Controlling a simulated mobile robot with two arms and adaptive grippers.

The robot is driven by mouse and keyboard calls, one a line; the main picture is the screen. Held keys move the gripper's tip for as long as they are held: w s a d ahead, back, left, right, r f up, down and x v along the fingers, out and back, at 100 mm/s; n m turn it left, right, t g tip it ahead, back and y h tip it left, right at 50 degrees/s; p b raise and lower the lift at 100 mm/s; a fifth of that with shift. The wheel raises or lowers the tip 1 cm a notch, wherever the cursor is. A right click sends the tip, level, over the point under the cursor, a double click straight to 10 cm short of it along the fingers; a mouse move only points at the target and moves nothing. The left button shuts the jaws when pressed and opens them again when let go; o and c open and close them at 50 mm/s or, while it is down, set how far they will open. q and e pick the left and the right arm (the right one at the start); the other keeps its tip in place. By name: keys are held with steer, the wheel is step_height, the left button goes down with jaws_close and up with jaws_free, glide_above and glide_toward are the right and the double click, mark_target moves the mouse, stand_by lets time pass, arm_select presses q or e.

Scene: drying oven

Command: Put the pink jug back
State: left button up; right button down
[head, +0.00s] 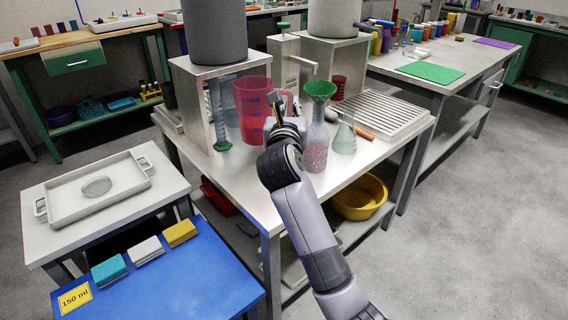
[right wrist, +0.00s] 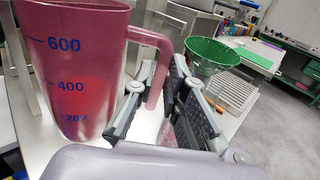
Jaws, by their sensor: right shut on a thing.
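The pink jug (head: 250,108) is a see-through pink beaker standing upright at the white table, in front of the apparatus. In the right wrist view the jug (right wrist: 75,70) fills the left side, with blue marks 200, 400 and 600. My right gripper (head: 277,104) is at the jug's right side. Its fingers (right wrist: 165,105) are closed around the jug's handle (right wrist: 158,72). Whether the jug's base touches the tabletop is hard to tell. My left gripper is not in view.
A bottle with a green funnel (head: 319,92) and a clear flask (head: 345,135) stand close to the right of my gripper. A green-based cylinder (head: 222,146) stands to the left. A slatted rack (head: 385,112) lies at the table's right. Metal stands flank the back.

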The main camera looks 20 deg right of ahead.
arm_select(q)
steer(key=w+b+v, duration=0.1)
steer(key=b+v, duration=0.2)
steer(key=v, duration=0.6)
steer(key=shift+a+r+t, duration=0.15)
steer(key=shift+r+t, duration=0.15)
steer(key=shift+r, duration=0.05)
arm_select(e)
step_height(320, 180, down, 13)
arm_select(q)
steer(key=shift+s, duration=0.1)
arm_select(e)
steer(key=shift+f+b, duration=0.15)
steer(key=shift+b, duration=0.15)
steer(key=c, duration=1.6)
jaws_free()
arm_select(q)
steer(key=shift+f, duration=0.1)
